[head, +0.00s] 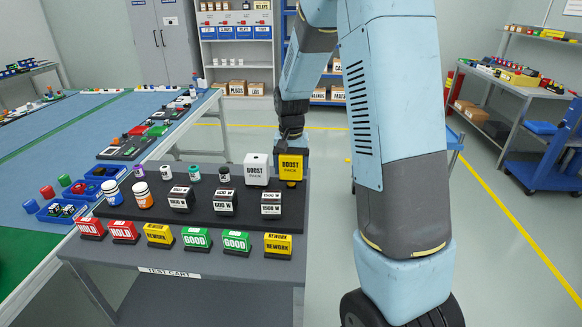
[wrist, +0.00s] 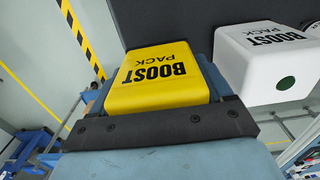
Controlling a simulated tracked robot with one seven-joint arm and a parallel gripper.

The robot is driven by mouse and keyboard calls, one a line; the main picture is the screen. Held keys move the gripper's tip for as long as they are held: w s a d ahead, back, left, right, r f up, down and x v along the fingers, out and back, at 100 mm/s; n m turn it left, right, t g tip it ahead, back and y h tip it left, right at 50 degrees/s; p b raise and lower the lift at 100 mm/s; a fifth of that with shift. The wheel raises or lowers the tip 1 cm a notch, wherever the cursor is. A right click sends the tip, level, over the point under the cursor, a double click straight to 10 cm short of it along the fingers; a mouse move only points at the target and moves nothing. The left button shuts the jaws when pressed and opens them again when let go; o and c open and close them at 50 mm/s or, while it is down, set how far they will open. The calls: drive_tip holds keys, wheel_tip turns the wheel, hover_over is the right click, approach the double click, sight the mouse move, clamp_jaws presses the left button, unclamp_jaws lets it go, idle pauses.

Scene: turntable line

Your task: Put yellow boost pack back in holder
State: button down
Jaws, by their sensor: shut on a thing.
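The yellow boost pack (head: 290,168) is at the back right corner of the test cart, at the edge of its black board (head: 240,212). My gripper (head: 291,146) comes down from above and is shut on it. In the wrist view the yellow pack (wrist: 160,78) fills the space in front of the gripper, its label readable. I cannot tell whether its underside touches the board. A white boost pack (head: 257,169) stands just left of it in the head view, and close on the right in the wrist view (wrist: 272,62). I cannot make out a separate holder.
The test cart (head: 150,272) also carries small bottles, dark 600 W and 1500 W blocks (head: 271,205), and a front row of HOLD, GOOD and REWORK signs (head: 278,245). A blue-topped line table (head: 40,150) lies left. The floor right of the cart is open.

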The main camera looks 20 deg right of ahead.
drive_tip(key=shift+f, duration=1.2)
idle(0.6)
unclamp_jaws()
